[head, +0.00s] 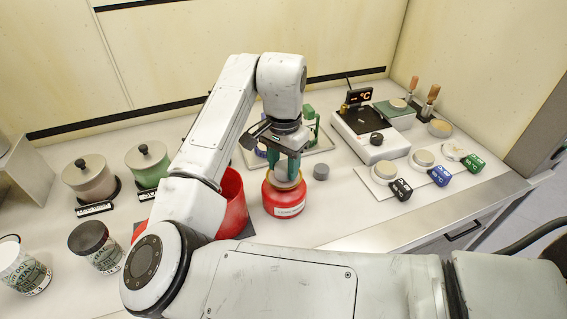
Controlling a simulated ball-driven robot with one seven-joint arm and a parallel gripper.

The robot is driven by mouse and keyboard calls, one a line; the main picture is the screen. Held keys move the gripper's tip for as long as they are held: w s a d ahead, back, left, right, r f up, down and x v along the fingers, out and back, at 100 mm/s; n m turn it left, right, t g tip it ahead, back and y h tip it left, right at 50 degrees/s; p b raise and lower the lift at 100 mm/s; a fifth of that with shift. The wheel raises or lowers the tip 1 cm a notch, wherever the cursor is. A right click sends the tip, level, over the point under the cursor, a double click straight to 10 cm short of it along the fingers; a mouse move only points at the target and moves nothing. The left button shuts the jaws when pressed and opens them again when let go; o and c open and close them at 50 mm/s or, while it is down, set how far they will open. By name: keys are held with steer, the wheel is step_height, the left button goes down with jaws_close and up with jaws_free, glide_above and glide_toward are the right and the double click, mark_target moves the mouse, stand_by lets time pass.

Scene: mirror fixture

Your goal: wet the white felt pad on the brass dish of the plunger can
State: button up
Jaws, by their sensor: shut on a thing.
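The red plunger can (284,206) stands upright on the bench in the middle, with a pale label on its front. My gripper (286,167) points straight down over the can, its green fingers close to the can's top. The fingers are closed around a pale, round thing (289,180), which looks like the felt pad. It sits at the top of the can, where the dish is. The brass dish itself is mostly hidden, and I cannot tell if the pad is touching it.
A red bin (233,202) stands just left of the can, partly behind my arm. A hotplate (369,131) is at the back right. Round pieces with black (401,189), blue (440,176) and green (473,162) tags line the right.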

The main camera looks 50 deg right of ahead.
mark_target(284, 166)
steer(key=shift+r+p, duration=2.3)
steer(key=shift+r, duration=0.5)
steer(key=shift+f, duration=0.1)
